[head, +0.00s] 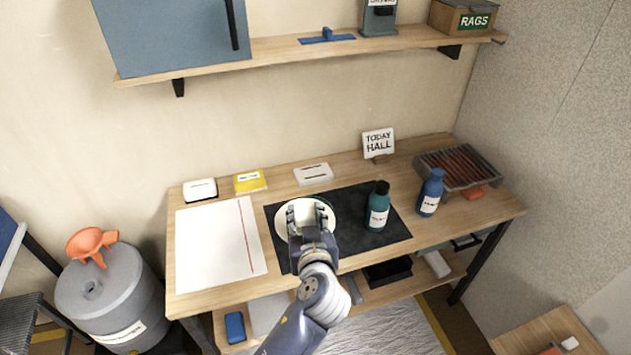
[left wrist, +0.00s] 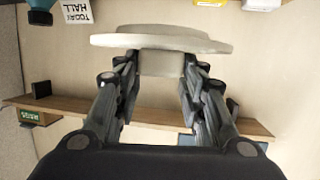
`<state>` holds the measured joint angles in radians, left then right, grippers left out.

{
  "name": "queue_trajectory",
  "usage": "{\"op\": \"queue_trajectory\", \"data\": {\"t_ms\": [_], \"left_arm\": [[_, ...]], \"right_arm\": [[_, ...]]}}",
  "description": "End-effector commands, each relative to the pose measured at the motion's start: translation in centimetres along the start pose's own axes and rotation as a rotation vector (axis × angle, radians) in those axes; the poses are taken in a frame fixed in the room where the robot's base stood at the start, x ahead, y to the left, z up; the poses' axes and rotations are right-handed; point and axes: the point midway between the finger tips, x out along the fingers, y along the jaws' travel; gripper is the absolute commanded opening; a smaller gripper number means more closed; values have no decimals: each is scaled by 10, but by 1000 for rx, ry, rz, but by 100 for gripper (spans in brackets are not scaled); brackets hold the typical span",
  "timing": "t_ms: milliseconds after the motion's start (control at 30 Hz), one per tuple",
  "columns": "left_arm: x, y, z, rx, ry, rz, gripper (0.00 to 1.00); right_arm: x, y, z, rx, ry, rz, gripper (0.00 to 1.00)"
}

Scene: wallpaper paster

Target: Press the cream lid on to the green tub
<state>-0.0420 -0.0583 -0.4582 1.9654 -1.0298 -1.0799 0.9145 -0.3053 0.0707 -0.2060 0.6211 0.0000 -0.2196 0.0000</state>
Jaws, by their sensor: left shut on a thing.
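The cream lid (head: 291,224) is a round pale disc over the dark mat in the head view. It also shows edge-on in the left wrist view (left wrist: 160,42), with a block-like knob (left wrist: 162,63). My left gripper (head: 311,211) is shut on the knob, one finger on each side, as the left wrist view (left wrist: 160,66) shows. The green tub is mostly hidden under the lid and gripper; only a thin dark green edge shows around the lid in the head view. No tub shows against the lid in the wrist view. My right gripper is not in view.
On the bench, a teal bottle (head: 378,208) stands right of the lid on the dark mat (head: 395,232), and a blue bottle (head: 430,194) further right. A white sheet (head: 215,248) lies left. A sign (head: 378,143) and small packs line the back. A shelf (head: 290,50) hangs above.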

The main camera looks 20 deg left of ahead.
Motion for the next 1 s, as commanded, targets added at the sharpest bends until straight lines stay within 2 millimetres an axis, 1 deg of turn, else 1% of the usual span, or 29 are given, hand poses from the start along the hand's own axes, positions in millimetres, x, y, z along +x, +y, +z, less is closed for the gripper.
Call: {"op": "queue_trajectory", "data": {"t_ms": [33,167,200,300,400,500,600,733,1000], "left_arm": [[12,6,2,17,-3,47,14],[43,23,10,53,-4,179,14],[53,28,11,65,-2,221,14],[75,36,10,91,2,306,14],[92,37,7,108,4,356,14],[106,34,1,117,5,384,14],[118,28,-7,119,6,392,14],[127,21,-13,119,5,390,14],[129,19,-12,120,4,389,14]], "right_arm": [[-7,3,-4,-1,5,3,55],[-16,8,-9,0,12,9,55],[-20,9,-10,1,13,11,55],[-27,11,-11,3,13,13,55],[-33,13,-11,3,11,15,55],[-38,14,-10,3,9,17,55],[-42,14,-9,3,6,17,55],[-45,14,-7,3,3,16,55],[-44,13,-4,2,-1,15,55]]}}
